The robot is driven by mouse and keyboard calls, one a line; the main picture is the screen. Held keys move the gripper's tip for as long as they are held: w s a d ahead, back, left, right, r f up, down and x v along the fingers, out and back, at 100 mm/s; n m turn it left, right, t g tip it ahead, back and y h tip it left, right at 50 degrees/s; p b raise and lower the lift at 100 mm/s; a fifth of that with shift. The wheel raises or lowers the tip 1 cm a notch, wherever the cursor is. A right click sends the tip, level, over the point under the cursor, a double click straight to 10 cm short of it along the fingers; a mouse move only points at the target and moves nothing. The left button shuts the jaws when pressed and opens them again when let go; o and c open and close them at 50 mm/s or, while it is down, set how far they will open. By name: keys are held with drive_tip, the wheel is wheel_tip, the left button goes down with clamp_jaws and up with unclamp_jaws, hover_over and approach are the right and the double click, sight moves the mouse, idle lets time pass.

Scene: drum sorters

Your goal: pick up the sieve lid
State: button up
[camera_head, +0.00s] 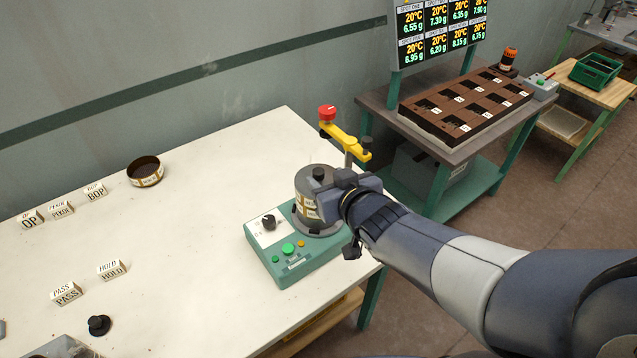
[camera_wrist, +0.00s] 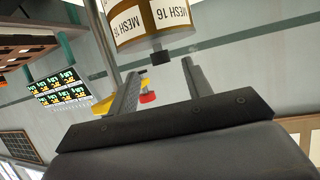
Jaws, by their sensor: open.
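The sieve lid (camera_head: 311,181) is a grey disc with a black knob (camera_head: 318,172) on top. It sits on the sieve stack (camera_head: 306,207) on the green shaker (camera_head: 292,252). The wrist view is upside down: the stack, labelled MESH 16 (camera_wrist: 150,22), is at the top, and the black knob (camera_wrist: 161,57) points down from the lid. My gripper (camera_head: 328,187) is beside the lid's right side, partly hiding it. In the wrist view my gripper (camera_wrist: 160,72) is open and empty, its two fingers spread with the knob lined up between their tips. Contact cannot be told.
A yellow clamp arm with a red knob (camera_head: 327,112) stands on a post behind the stack. A loose sieve (camera_head: 145,175), label blocks (camera_head: 67,293) and a black knobbed piece (camera_head: 98,325) lie on the white table (camera_head: 190,240). A brown compartment tray (camera_head: 465,108) is at the right.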

sight(319, 173)
drive_tip(key=shift+x, duration=2.55)
drive_tip(key=shift+a, duration=0.15)
clamp_jaws()
